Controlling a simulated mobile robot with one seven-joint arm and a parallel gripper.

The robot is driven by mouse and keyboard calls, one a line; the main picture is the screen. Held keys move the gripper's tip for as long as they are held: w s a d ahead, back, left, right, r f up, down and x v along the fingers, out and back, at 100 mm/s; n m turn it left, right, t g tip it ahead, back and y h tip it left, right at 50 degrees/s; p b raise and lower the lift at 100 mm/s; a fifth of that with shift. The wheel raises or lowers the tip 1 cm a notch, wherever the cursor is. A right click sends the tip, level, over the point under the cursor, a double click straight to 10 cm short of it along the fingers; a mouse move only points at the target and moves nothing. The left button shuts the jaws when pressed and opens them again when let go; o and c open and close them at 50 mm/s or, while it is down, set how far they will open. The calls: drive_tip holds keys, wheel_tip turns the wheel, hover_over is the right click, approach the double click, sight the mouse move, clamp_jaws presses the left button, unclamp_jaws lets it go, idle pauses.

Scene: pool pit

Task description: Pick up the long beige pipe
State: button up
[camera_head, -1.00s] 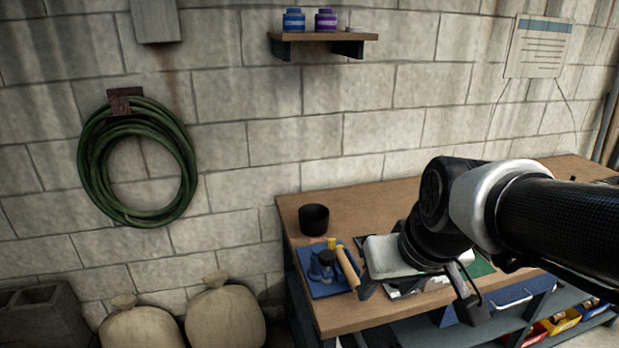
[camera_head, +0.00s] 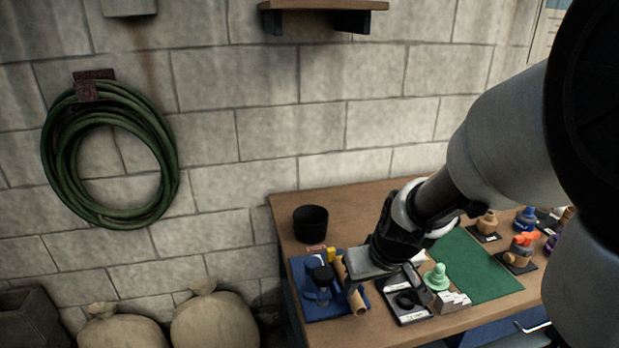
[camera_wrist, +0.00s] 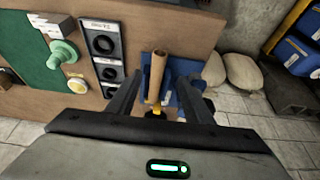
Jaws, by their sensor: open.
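The long beige pipe (camera_head: 355,298) lies on a blue mat (camera_head: 322,312) near the left front of the workbench, partly hidden by my gripper in the head view. In the wrist view the pipe (camera_wrist: 158,72) points away from me, with its open end toward the top. My gripper (camera_wrist: 159,82) is open, with one finger on each side of the pipe.
Beside the pipe on the mat is a blue and black item (camera_head: 319,280). A black cup (camera_head: 311,223) stands behind. To the right are a black tray of rings (camera_head: 405,299), a pale green fitting (camera_head: 437,277), and a green mat (camera_head: 477,262).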

sight(357, 299)
drive_tip(key=b+x, duration=0.3)
drive_tip(key=x, duration=0.6)
drive_tip(key=shift+w+d, duration=0.1)
drive_tip(key=shift+c, duration=0.5)
clamp_jaws()
